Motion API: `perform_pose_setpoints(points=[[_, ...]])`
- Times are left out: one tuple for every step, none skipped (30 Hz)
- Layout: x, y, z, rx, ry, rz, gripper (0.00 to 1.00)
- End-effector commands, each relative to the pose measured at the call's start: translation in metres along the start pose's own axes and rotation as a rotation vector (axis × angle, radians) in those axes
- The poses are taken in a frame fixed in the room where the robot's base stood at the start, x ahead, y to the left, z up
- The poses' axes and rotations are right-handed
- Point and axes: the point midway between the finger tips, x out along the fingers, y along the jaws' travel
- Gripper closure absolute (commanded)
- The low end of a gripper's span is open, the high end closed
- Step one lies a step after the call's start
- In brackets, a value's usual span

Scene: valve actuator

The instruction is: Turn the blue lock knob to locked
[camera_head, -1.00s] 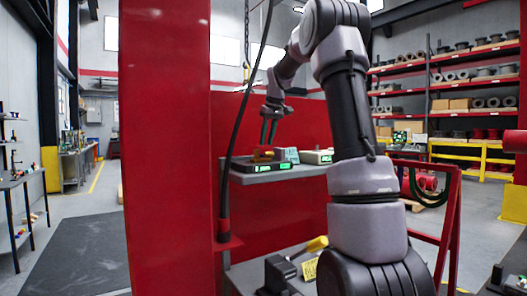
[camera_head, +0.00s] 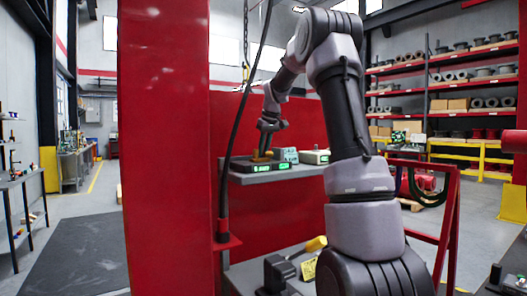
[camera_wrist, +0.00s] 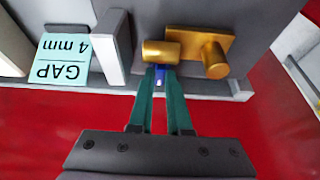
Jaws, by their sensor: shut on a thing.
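The blue lock knob (camera_wrist: 160,72) shows as a small blue piece with a pale mark, beside the end of a brass cylinder in the wrist view. My gripper (camera_wrist: 161,80) has its two green fingers on either side of the knob, shut on it. The fingers hide part of the knob. The brass fitting (camera_wrist: 205,48) has a plate and a second cylinder to the right. In the head view my gripper (camera_head: 265,145) reaches down to the brass fitting (camera_head: 261,156) on the shelf. The knob cannot be made out there, nor its turned angle.
A pale green card reading "GAP 4 mm" (camera_wrist: 62,60) lies left of the fingers, by a light grey block (camera_wrist: 110,47). In the head view, a unit with green displays (camera_head: 268,168) sits on the grey shelf (camera_head: 240,178). A red panel (camera_head: 165,150) stands at the left.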

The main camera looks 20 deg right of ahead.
Motion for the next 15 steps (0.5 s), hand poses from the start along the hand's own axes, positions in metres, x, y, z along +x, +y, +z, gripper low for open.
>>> perform_pose_setpoints(points=[[-0.0004,-0.0001,-0.0001,0.005,0.0,0.002,1.0],[-0.0004,-0.0002,0.0,0.009,0.0,0.004,1.0],[-0.0005,-0.0002,0.0,0.016,0.0,0.008,1.0],[-0.0005,-0.0003,0.0,0.023,0.0,0.011,1.0],[-0.0005,-0.0004,-0.0001,0.032,0.0,0.015,1.0],[-0.0005,-0.0009,-0.0002,0.045,0.001,0.021,1.0],[-0.0005,-0.0015,-0.0004,0.058,0.001,0.025,1.0],[-0.0005,-0.002,-0.0006,0.071,0.001,0.031,1.0],[-0.0005,-0.0021,-0.0006,0.092,0.001,0.04,1.0],[-0.0005,-0.002,-0.0006,0.109,0.001,0.048,1.0],[-0.0005,-0.0025,-0.0006,0.129,0.001,0.056,1.0],[-0.0004,-0.0035,-0.0008,0.156,0.001,0.066,1.0],[-0.0003,-0.0036,-0.0008,0.178,0.001,0.076,1.0],[-0.0003,-0.0039,-0.0009,0.201,0.001,0.086,1.0],[-0.0002,-0.0045,-0.001,0.235,0.001,0.099,1.0]])
